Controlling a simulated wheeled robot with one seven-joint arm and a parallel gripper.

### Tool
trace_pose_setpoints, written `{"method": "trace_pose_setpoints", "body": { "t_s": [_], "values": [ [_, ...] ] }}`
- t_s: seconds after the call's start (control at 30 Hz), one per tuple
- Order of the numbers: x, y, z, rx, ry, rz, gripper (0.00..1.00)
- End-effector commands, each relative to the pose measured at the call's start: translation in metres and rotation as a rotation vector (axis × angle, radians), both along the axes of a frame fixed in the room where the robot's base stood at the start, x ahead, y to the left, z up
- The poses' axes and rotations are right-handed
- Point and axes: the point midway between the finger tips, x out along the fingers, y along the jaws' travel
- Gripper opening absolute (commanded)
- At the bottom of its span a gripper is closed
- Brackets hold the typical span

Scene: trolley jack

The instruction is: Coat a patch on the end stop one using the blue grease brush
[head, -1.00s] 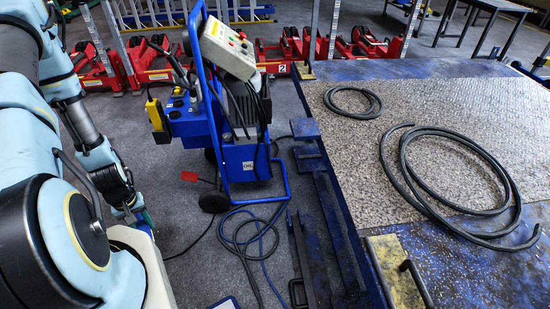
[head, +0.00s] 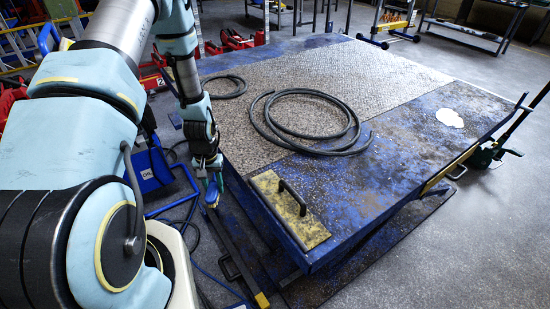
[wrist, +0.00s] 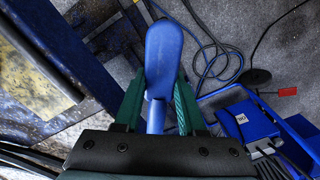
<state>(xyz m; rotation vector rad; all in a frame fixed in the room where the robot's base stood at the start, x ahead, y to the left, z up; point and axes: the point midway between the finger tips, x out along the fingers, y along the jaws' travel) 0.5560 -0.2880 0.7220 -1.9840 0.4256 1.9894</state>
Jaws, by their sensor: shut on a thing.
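My gripper (head: 211,182) points down beside the left edge of the blue lift table (head: 375,190). In the wrist view my gripper (wrist: 157,100) has its green fingers closed around the handle of the blue grease brush (wrist: 163,55). The brush's broad blue end points away from the wrist. In the head view only a small blue bit of the brush (head: 211,196) shows under the fingers. The brush appears to touch nothing but the fingers. I cannot tell for sure which part is end stop one.
Dark rails with a yellow-ended bar (head: 262,300) lie low along the table's left side. A yellow plate with a handle (head: 290,208) and a coiled hose (head: 310,125) are on the table. The blue oil trolley (head: 152,170) and loose hoses stand left of my gripper.

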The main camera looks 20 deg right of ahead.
Motion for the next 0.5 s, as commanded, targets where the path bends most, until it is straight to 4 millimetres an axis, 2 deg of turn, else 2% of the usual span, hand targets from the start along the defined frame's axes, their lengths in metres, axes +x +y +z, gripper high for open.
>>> {"method": "trace_pose_setpoints", "body": {
  "t_s": [0.03,0.1,0.3,0.4,0.5],
  "values": [
    [0.001,-0.027,0.009,-0.003,-0.007,-0.072,0.00],
    [-0.001,-0.057,0.023,-0.003,-0.006,-0.161,0.00],
    [-0.019,-0.139,0.065,-0.004,-0.005,-0.411,0.00],
    [-0.029,-0.168,0.083,-0.002,-0.004,-0.506,0.00],
    [-0.038,-0.187,0.096,-0.001,-0.003,-0.571,0.00]
  ]
}}
